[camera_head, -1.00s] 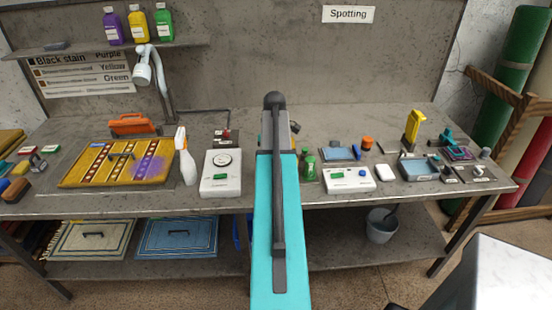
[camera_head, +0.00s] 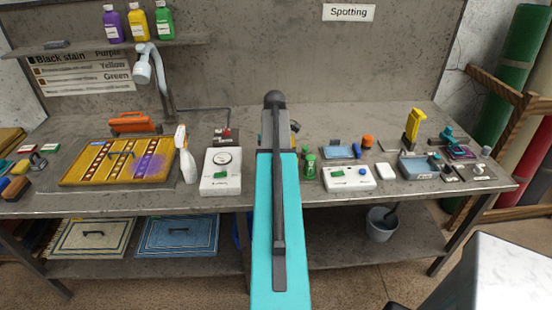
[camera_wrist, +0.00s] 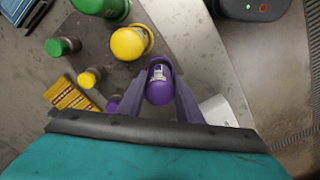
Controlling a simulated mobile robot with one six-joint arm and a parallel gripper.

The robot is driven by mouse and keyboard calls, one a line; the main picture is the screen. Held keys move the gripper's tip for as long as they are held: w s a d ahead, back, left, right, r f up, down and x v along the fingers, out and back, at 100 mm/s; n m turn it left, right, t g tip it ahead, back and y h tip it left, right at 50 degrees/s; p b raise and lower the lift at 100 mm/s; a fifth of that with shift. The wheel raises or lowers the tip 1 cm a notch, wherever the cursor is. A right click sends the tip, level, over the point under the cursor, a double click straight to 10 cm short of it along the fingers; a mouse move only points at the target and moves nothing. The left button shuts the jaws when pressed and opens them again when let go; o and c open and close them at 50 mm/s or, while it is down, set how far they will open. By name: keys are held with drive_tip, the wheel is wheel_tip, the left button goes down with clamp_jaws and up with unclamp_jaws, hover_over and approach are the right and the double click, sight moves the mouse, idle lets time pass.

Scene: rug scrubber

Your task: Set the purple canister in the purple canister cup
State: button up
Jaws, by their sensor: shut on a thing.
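In the wrist view a purple canister (camera_wrist: 159,84) with a pale label sits between the two fingers of my gripper (camera_wrist: 158,98), which is shut on it. Beside it, up and to the left, are a larger yellow round piece (camera_wrist: 129,43) and a green one (camera_wrist: 103,6). A smaller purple piece (camera_wrist: 113,104) shows partly behind the left finger. I cannot make out the purple canister cup for certain, or whether the held canister touches anything below. In the head view my own arm hides the gripper and canister.
Small green (camera_wrist: 62,46) and yellow (camera_wrist: 90,77) pieces stand left of the fingers, near a yellow patterned piece (camera_wrist: 68,96). In the head view, a white box with a dial (camera_head: 221,172) and a white box with buttons (camera_head: 348,178) flank my arm on the bench.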

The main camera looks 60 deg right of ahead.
drive_tip(key=shift+f, duration=0.5)
idle(0.5)
drive_tip(key=o, duration=1.1)
drive_tip(key=shift+r, duration=0.15)
wheel_tip(320, 180, up, 12)
drive_tip(key=b, duration=0.3)
drive_tip(key=shift+b, duration=0.3)
drive_tip(key=shift+r, duration=0.75)
